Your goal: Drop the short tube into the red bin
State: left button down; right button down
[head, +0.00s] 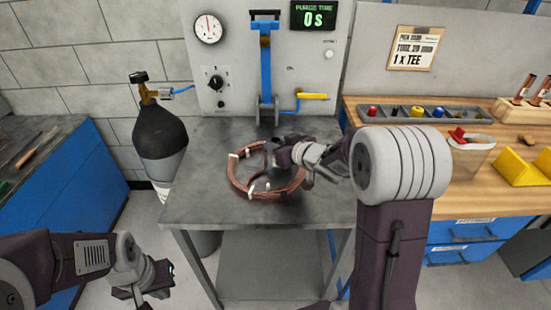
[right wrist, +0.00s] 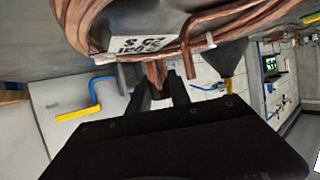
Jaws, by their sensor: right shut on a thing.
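A copper tube coil (head: 240,187) with white ties lies on the grey metal table, in the middle of the head view. My right gripper (head: 272,158) is at the coil's far right side. In the right wrist view its dark fingers (right wrist: 160,92) are shut around a piece of copper tube (right wrist: 156,72) just by the coil (right wrist: 110,28). I cannot tell whether this piece is the coil's end or a separate tube. My left gripper (head: 145,288) hangs low at the left, away from the table; its opening is unclear. I cannot make out a red bin.
A gauge panel (head: 240,60) with a blue lever stands behind the grey table (head: 195,205). A black gas cylinder (head: 160,130) stands at its left. The wooden bench (head: 440,200) at right holds a tray of coloured parts (head: 430,113) and yellow blocks (head: 520,168).

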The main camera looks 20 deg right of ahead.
notch_tip(320, 180, down, 4)
jog(key=shift+f+b, duration=0.15)
jog(key=shift+b, duration=1.1)
jog(key=c, duration=1.5)
grip_release()
